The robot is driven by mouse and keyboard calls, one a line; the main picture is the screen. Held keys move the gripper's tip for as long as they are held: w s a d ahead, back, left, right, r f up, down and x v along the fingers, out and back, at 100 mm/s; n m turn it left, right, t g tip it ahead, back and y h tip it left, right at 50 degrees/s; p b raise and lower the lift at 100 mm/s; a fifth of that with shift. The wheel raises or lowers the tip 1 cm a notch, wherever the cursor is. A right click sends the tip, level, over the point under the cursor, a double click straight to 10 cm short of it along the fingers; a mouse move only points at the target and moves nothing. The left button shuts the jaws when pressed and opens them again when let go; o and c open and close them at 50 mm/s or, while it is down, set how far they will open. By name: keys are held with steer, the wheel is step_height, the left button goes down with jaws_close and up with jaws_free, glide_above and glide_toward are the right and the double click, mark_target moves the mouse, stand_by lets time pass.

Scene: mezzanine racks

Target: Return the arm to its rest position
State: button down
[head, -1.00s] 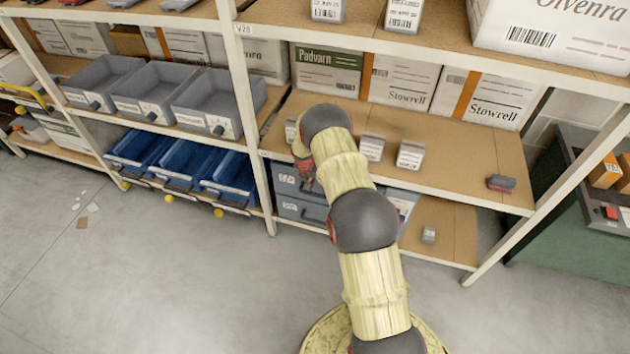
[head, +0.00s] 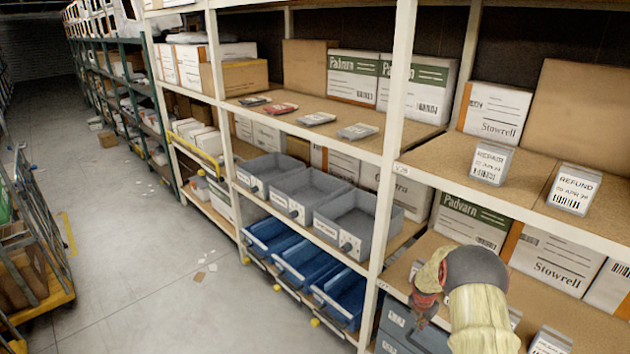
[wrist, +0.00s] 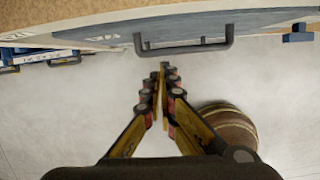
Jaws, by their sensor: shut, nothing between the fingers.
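My gripper (wrist: 165,72) shows in the wrist view with its two fingers together at the tips and nothing between them. It points down over bare grey floor, just in front of a grey drawer front with a dark handle (wrist: 185,48). In the head view my arm is bent at the lower right, and my gripper (head: 424,304) hangs beside the rack by the grey drawers (head: 398,322). Its fingertips are hard to make out there.
The rack's white post (head: 391,150) stands left of my arm. Grey bins (head: 345,222) and blue bins (head: 340,292) sit on its lower shelves. Labelled boxes (head: 489,178) stand above my arm. A wheeled cage trolley (head: 35,240) is at far left. The aisle floor (head: 150,270) between is mostly clear.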

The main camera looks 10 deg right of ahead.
steer(key=s+a+f+m+g, duration=0.2)
steer(key=s+a+m, duration=0.1)
steer(key=s+m, duration=0.5)
steer(key=s+a+r+m+t+b, duration=0.1)
steer(key=s+a+r+m, duration=0.4)
steer(key=r, duration=0.9)
steer(key=s+a+r+m+t+y+b, duration=0.1)
steer(key=s+a+r+m+t, duration=0.2)
steer(key=s+a+r+m, duration=0.3)
steer(key=s+a+r+m+t+y+b, duration=0.1)
steer(key=s+a+r+m, duration=0.4)
steer(key=s+a+r, duration=0.8)
steer(key=s+r+t, duration=0.1)
steer(key=s+r, duration=0.5)
steer(key=r, duration=0.4)
steer(key=shift+s+m, duration=0.25)
steer(key=shift+m, duration=0.15)
